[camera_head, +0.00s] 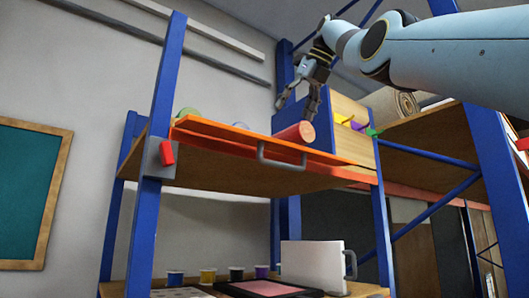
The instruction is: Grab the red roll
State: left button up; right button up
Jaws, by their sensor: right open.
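The red roll (291,134) lies on the upper shelf (235,165) of the blue-framed rack, near the front edge, with its round end facing right. My right gripper (298,108) comes in from the upper right on my pale blue arm. Its fingers are apart, pointing down just above the roll, with nothing seen between them. I cannot tell whether a fingertip touches the roll. My left gripper is not in view.
A green roll (187,113) lies farther left on the shelf. An orange front rail (225,137) and a grey handle (281,157) edge it. A blue box (318,135) stands behind the roll. Blue posts (158,110) flank the shelf.

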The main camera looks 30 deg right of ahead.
jog(key=x, duration=0.2)
jog(key=shift+w+a+f, duration=0.15)
jog(key=shift+a+f, duration=0.05)
jog(key=shift+a, duration=0.05)
jog(key=shift+w+d+f, duration=0.15)
jog(key=shift+w+f, duration=0.25)
jog(key=shift+f, duration=0.25)
jog(key=shift+w+f, duration=0.25)
jog(key=x, duration=0.4)
jog(key=shift+w+a+f, duration=0.25)
jog(key=shift+a+f, duration=0.1)
jog(key=shift+w+d+f, duration=0.1)
jog(key=shift+w+f, duration=0.1)
jog(key=shift+f, duration=0.05)
jog(key=shift+s, duration=0.15)
jog(key=shift+c, duration=0.5)
jog(key=shift+r, duration=0.1)
jog(key=c, duration=1.1)
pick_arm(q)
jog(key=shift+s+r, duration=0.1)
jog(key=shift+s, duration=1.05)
pick_arm(e)
jog(key=shift+c, duration=0.7)
